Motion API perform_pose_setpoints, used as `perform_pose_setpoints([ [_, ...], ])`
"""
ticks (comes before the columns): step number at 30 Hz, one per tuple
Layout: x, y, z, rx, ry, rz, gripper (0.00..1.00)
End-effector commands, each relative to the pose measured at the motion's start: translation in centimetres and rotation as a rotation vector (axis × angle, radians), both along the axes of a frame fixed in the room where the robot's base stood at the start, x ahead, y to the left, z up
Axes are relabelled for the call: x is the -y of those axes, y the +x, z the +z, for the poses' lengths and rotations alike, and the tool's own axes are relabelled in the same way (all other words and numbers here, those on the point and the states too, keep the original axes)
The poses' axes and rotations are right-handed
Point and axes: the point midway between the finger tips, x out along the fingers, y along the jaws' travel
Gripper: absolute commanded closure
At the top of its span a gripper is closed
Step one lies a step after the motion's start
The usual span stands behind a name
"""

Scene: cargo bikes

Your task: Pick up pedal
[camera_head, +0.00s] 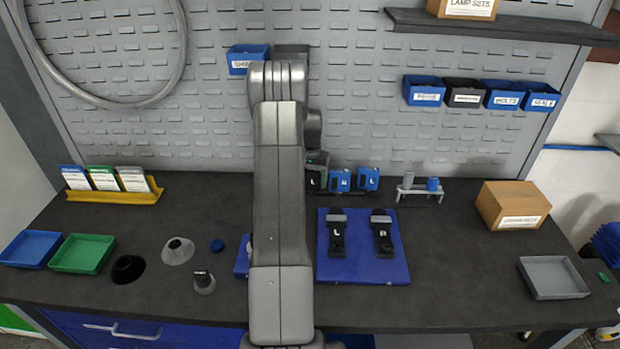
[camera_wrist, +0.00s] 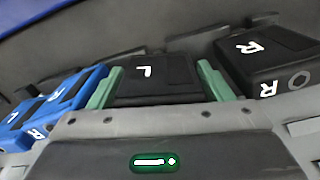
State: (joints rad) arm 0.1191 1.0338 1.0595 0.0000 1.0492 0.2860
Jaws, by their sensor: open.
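In the wrist view, a black pedal marked L (camera_wrist: 155,78) lies between the two green fingers of my gripper (camera_wrist: 160,84). The fingers are open, one on each side of it; I cannot tell whether they touch it. A black pedal marked R (camera_wrist: 265,58) is to the right of the fingers. Blue pedals (camera_wrist: 68,98) are to the left. In the head view, my arm hides most of this spot; the black L pedal (camera_head: 314,181) partly shows beside it, with blue pedals (camera_head: 340,180) and (camera_head: 368,178) to its right.
A blue mat (camera_head: 400,270) holds two black parts marked L (camera_head: 337,235) and R (camera_head: 381,232). A small grey stand (camera_head: 420,192) and a cardboard box (camera_head: 512,205) are to the right. A grey tray (camera_head: 553,278) lies far right, blue (camera_head: 32,248) and green (camera_head: 82,254) trays left.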

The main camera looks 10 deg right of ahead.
Motion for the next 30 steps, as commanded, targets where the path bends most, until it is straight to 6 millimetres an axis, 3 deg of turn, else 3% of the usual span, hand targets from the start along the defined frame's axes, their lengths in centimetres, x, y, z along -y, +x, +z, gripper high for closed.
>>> perform_pose_setpoints([
  [4, 0.0, 0.0, 0.0, 0.001, 0.000, 0.000, 0.27],
  [10, 0.0, 0.0, 0.0, 0.001, 0.000, 0.000, 0.65],
  [20, 0.0, 0.1, 0.8, 0.005, -0.001, 0.000, 0.65],
  [30, 0.0, 0.1, 7.1, 0.006, -0.001, 0.000, 0.65],
])
